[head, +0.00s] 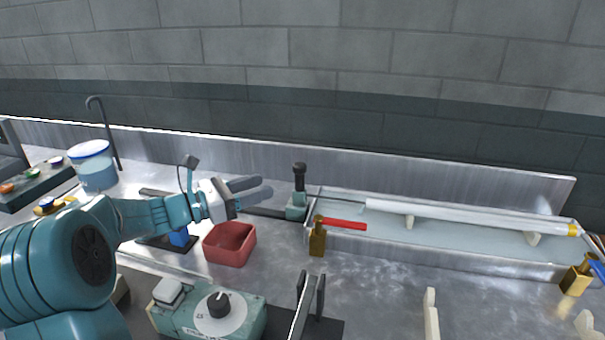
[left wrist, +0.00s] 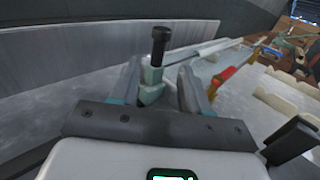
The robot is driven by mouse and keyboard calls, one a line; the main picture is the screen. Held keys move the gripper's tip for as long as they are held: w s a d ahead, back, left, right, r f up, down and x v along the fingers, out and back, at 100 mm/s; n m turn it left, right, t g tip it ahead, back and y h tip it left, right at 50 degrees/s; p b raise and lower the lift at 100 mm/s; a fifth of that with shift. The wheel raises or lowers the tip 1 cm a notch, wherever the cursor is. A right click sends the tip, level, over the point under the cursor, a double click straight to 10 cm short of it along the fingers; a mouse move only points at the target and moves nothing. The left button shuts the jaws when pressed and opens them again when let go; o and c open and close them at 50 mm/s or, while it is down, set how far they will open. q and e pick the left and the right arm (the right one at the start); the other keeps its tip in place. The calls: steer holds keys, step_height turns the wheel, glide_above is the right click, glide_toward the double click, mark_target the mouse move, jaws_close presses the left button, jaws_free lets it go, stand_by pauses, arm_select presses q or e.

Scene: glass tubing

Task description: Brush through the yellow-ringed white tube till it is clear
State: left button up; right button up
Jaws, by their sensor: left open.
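The white tube (head: 470,217) with a yellow ring (head: 573,230) at its right end lies along a long metal trough on pale supports. A thin rod (head: 340,200) runs from its left end toward a teal block with an upright black handle (head: 299,178). My left gripper (head: 268,188) is open, just left of this handle in the head view. In the left wrist view the open fingers (left wrist: 158,75) point toward the teal block (left wrist: 152,88) and black handle (left wrist: 160,42), which appear between them. The tube's inside is not visible. My right gripper is not in view.
A red bin (head: 229,244) stands below my left gripper in the picture. A red bar (head: 345,224) and a brass post (head: 317,238) are by the trough's left end (head: 312,190). A teal dial box (head: 210,312) and dark upright prongs (head: 308,292) are in front.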

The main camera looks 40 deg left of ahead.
mark_target(299, 175)
arm_select(q)
steer(key=x, duration=1.1)
steer(key=shift+s, duration=0.1)
jaws_close()
